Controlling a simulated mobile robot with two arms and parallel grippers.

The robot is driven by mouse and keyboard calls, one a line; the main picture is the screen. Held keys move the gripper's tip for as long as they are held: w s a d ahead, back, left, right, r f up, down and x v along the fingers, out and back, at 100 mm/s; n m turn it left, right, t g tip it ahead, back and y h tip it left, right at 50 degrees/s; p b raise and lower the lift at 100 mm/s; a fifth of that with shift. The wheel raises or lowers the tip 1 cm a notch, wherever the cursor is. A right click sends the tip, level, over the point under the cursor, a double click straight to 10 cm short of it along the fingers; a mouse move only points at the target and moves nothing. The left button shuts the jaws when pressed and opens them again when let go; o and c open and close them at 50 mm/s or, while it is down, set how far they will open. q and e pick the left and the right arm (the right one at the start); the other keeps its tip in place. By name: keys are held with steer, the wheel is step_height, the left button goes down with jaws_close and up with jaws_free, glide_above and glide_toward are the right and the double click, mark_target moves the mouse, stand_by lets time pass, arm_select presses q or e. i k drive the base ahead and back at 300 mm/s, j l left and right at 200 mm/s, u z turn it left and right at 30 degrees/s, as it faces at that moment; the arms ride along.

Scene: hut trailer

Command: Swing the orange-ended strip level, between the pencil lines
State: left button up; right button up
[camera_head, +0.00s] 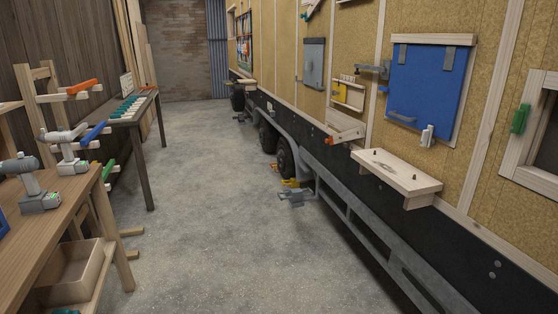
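A pale wooden strip or ledge (347,132) sticks out low on the trailer wall, past the blue panel. A small orange piece (329,141) shows at its near left end; this may be the orange-ended strip, but it is too small to be sure. It looks slanted in the picture, though perspective makes its true tilt hard to tell. I cannot make out pencil lines on the wall. Neither of my grippers is in view.
A wooden shelf (396,173) juts from the wall below a blue panel (428,88). A workbench (60,218) with power drills stands at left, beyond it a narrow table (134,112). A grey step-like object (291,198) sits by the wheels. The concrete floor (225,215) between is clear.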

mark_target(350, 135)
steer(key=i, duration=2.25)
